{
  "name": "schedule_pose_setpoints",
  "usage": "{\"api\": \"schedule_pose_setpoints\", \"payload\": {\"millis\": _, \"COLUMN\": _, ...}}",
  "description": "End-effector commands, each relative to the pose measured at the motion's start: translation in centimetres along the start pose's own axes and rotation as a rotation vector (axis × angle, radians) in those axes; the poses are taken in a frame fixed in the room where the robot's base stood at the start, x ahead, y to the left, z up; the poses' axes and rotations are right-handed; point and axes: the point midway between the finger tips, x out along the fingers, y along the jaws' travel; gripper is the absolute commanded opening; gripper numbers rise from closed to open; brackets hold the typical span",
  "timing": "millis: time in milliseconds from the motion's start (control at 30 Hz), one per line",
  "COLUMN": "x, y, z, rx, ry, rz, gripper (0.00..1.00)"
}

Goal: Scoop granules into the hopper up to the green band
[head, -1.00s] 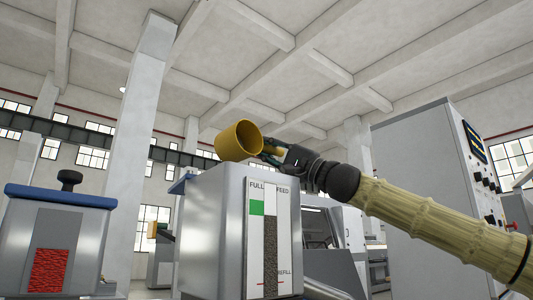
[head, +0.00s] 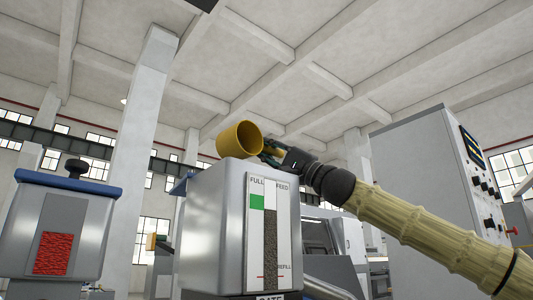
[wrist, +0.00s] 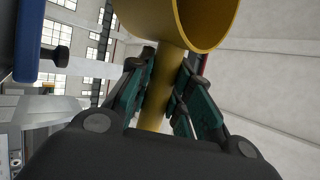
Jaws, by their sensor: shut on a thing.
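The grey metal hopper (head: 212,232) stands in the middle of the head view. Its front gauge carries the words FULL, FEED and REFILL. The green band (head: 257,202) is near the gauge's top, and dark granules (head: 270,240) show in its window up to about the green band's lower part. My gripper (head: 272,150) is shut on the handle of a yellow scoop (head: 238,140), above the hopper's top. In the wrist view both fingers close on the handle (wrist: 154,115). The scoop's open mouth shows, but its inside holds no visible granules. The hopper's opening is hidden.
A second grey bin (head: 85,215) with a blue lid, black knob and red-filled window stands at the left. A tall grey cabinet (head: 425,200) with knobs stands at the right behind my arm. A concrete column (head: 145,150) rises behind the hopper.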

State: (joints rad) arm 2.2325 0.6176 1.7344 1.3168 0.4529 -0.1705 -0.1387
Motion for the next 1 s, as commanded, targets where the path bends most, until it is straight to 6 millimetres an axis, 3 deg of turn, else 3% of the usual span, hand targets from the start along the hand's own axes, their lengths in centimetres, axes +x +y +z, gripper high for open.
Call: {"api": "schedule_pose_setpoints", "payload": {"millis": 1000, "x": 0.03, "y": 0.01, "z": 0.02, "rx": -0.028, "ry": 0.003, "rz": -0.089, "gripper": 0.0}}
